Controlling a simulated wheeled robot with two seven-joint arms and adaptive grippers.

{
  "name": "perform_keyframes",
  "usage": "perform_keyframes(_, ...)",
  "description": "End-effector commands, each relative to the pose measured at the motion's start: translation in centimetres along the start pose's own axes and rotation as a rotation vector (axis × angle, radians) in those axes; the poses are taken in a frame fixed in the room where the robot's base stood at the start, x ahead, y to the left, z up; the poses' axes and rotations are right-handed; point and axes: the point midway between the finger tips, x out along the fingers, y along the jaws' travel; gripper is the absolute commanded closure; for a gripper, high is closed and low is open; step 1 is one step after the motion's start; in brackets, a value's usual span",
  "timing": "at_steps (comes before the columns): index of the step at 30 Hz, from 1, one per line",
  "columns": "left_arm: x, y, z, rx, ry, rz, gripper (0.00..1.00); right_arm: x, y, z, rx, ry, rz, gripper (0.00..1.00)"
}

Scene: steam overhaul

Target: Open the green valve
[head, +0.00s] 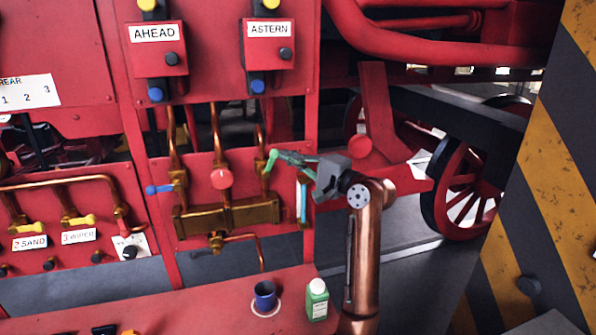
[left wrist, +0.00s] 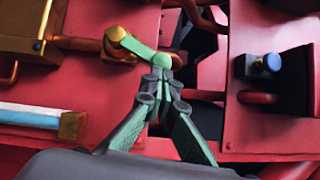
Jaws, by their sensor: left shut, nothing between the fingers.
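The green valve (head: 270,161) has a short green lever on a copper pipe, at the right of the brass manifold on the red panel. In the head view the lever tilts up and slightly right. In the left wrist view its green lever (left wrist: 137,46) runs from a brass hub to my fingertips. My left gripper (head: 281,155) comes from the right, shut and empty, its tips at the lever's free end. The left gripper's tips (left wrist: 162,66) overlap the lever end in the wrist view; I cannot tell if they touch. My right gripper is not in view.
A red valve knob (head: 221,178) and a blue valve lever (head: 160,189) sit left on the same manifold (head: 232,214). A blue cup (head: 265,294) and a green bottle (head: 317,300) stand on the red shelf below. A striped post (head: 545,150) stands at right.

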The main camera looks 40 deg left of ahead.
Motion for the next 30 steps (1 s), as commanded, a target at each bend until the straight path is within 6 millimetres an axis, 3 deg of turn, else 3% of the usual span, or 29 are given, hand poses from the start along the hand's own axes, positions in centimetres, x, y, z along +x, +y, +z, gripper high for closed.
perform_keyframes(13,1.3,-1.3,1.8,-0.241,-0.002,0.161,1.00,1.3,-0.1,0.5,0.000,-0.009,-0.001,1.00)
perform_keyframes(30,1.6,-1.4,2.3,-0.297,-0.003,0.201,1.00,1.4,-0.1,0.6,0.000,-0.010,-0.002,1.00)
